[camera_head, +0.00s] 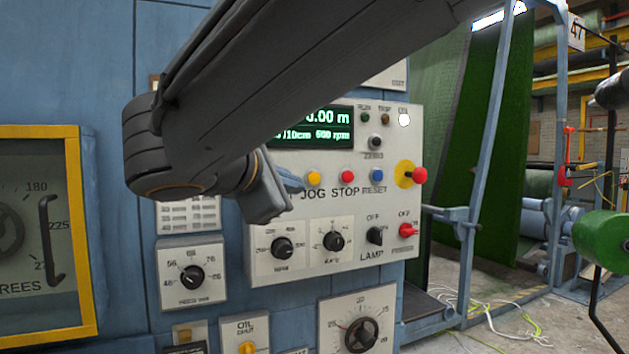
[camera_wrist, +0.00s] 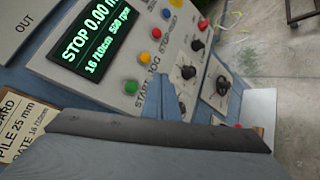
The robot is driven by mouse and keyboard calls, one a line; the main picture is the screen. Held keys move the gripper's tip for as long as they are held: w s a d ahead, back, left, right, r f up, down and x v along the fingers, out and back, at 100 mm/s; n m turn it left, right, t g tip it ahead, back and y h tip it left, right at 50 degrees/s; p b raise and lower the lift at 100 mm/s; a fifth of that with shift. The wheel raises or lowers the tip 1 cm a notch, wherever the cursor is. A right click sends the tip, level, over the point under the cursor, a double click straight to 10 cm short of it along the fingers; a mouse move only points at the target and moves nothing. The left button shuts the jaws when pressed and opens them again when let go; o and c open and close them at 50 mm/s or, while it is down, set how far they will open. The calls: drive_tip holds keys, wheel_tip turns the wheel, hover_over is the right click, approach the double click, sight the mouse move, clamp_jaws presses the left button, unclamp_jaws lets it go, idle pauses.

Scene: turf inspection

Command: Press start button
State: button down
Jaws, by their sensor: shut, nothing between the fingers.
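The green start button (camera_wrist: 131,87) sits on the control panel (camera_wrist: 75,85), beside the START label in the wrist view. In the head view my arm and gripper hide it. My gripper (camera_head: 296,184) is shut and empty in front of the panel, left of the yellow JOG button (camera_head: 314,178). In the wrist view its blue-grey fingertips (camera_wrist: 158,80) show just right of the green button, over the panel near the JOG lettering. They do not cover the button there. I cannot tell whether the fingertips touch the panel.
The red STOP button (camera_head: 348,176) and blue RESET button (camera_head: 376,175) follow to the right. A red emergency knob (camera_head: 420,175) on yellow sticks out at the panel's right edge. Dials (camera_head: 281,247) and a lit display (camera_wrist: 90,35) share the panel. A yellow-framed window (camera_head: 72,225) is left.

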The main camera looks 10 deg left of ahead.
drive_tip(key=w+a, duration=0.4)
drive_tip(key=w, duration=0.2)
drive_tip(key=shift+w, duration=0.35)
idle(1.9)
drive_tip(key=shift+w+a, duration=0.25)
drive_tip(key=shift+w, duration=0.1)
drive_tip(key=shift+w+a, duration=0.25)
drive_tip(key=shift+w, duration=0.2)
idle(0.8)
drive_tip(key=shift+s, duration=0.15)
drive_tip(key=shift+s+d, duration=0.45)
drive_tip(key=shift+s, duration=0.25)
drive_tip(key=shift+s+d+b, duration=0.15)
drive_tip(key=shift+s+d, duration=0.3)
drive_tip(key=shift+s, duration=0.25)
drive_tip(key=shift+s+d+b, duration=0.15)
drive_tip(key=shift+s+d, duration=0.3)
drive_tip(key=shift+s, duration=0.25)
drive_tip(key=shift+s+d+b, duration=0.15)
drive_tip(key=shift+s+d, duration=0.3)
drive_tip(key=shift+s, duration=0.25)
